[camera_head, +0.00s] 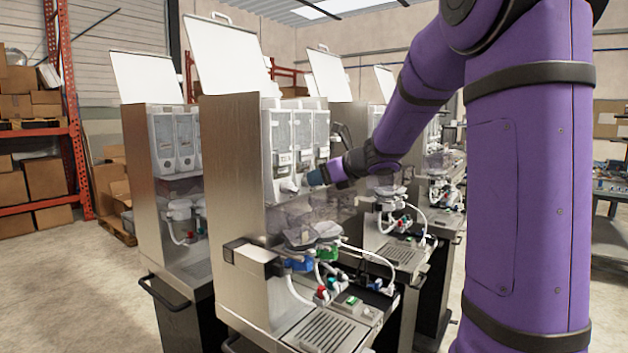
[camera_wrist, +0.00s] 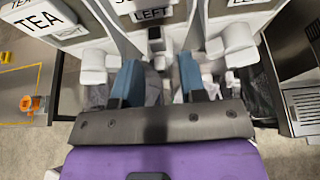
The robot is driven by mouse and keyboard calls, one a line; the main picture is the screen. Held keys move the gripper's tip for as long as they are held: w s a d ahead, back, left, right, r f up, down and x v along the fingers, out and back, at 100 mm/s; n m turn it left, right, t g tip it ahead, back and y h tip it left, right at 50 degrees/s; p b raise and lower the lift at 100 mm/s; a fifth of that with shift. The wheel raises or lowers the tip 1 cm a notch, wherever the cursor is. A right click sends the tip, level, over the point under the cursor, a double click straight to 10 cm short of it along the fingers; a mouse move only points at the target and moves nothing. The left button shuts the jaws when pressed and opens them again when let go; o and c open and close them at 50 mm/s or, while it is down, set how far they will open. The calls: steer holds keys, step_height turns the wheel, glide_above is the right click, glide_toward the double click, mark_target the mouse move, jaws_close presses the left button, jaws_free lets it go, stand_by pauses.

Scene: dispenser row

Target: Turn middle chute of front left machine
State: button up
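The front left machine (camera_head: 228,165) is a tall steel dispenser with an open white lid and several clear-fronted canisters. My gripper (camera_head: 318,178) reaches in from the right at the height of its chutes, in front of the canisters. In the wrist view, my gripper (camera_wrist: 160,78) has two blue fingertips held apart. The middle chute (camera_wrist: 156,62), small and white under the label reading LEFT, shows between and just beyond the fingertips. I cannot tell whether they touch it. White side chutes stand to the left (camera_wrist: 98,62) and right (camera_wrist: 238,38). In the head view my arm and gripper partly hide the chute area.
Below the chutes are mixing bowls (camera_head: 305,238), a blue and a green part, hoses and a drip tray (camera_head: 325,332). Another machine (camera_head: 150,170) stands to the left, and more stand behind to the right. Shelves with boxes (camera_head: 45,180) are far left.

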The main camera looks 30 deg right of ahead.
steer(key=shift+x, duration=1.05)
steer(key=c, duration=0.6)
steer(key=n+h, duration=0.2)
steer(key=n, duration=0.1)
steer(key=shift+s+a+t, duration=0.1)
steer(key=shift+a+t, duration=0.05)
steer(key=shift+t, duration=0.25)
steer(key=n, duration=0.1)
steer(key=n+t+h, duration=0.1)
steer(key=n, duration=0.1)
steer(key=shift+a+f+h, duration=0.15)
steer(key=shift+a+h, duration=0.05)
steer(key=shift+h, duration=0.1)
steer(key=shift+n, duration=0.3)
